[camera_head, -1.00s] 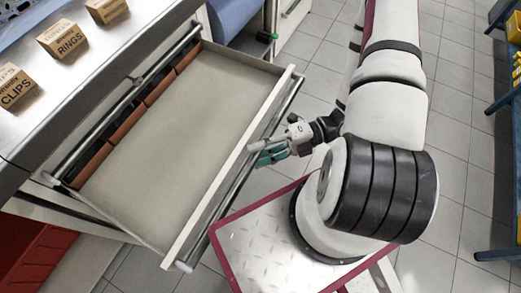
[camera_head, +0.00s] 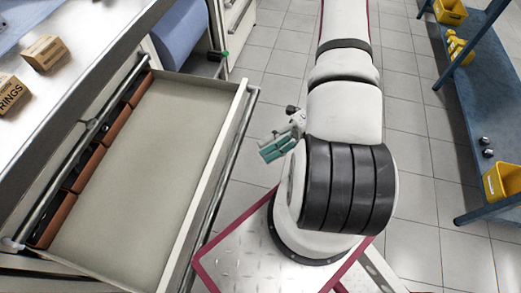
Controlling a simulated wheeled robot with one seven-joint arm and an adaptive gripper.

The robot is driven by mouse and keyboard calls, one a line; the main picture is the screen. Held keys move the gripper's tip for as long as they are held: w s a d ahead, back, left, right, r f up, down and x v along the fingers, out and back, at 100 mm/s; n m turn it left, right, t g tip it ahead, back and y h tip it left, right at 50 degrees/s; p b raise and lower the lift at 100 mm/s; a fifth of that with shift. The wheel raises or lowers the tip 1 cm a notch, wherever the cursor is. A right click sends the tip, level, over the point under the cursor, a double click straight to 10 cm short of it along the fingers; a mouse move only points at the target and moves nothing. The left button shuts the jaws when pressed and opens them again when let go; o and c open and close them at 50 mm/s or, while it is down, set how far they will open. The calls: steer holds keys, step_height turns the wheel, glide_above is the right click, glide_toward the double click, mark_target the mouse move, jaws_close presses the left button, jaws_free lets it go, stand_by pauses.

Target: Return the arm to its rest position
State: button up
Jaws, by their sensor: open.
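My arm (camera_head: 345,115) stands upright over my base at the centre right and hides part of the wrist. My gripper (camera_head: 273,150), with teal finger pads, shows just left of the arm. It is open, with nothing seen between its fingers. It is apart from the drawer, to the right of the drawer's front rail. The open drawer (camera_head: 150,165) extends from the workbench at the left, with a bare pale floor and a row of brown boxes (camera_head: 85,165) along its back side.
The workbench top (camera_head: 85,20) carries cardboard boxes (camera_head: 45,52), one labelled RINGS. A blue roll (camera_head: 185,35) stands beyond the drawer. A blue shelf (camera_head: 480,80) with yellow bins (camera_head: 503,182) is at the right. Tiled floor (camera_head: 420,150) is clear between the arm and shelf.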

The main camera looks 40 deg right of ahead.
stand_by(0.6)
steer(key=a+r+n+g+h+p, duration=0.2)
steer(key=r+n+g+h+p, duration=0.15)
steer(key=r+n, duration=0.75)
steer(key=a+r+n+g+h+p, duration=0.25)
steer(key=r+n+h, duration=0.25)
steer(key=r+n, duration=0.6)
steer(key=s+a+r+n+t+h+p, duration=0.2)
steer(key=s+r+n+t+h, duration=0.1)
steer(key=r+n, duration=0.5)
steer(key=s+a+r+n+t+h+p, duration=0.1)
steer(key=s+r+n+t+h+p, duration=0.1)
steer(key=r+n, duration=0.7)
step_height(320, 180, up, 4)
steer(key=s+t+h, duration=0.1)
steer(key=t+h, duration=0.1)
steer(key=shift+s+a+f+n+h, duration=0.25)
steer(key=shift+s+a+n+h, duration=0.05)
steer(key=shift+a+h, duration=0.1)
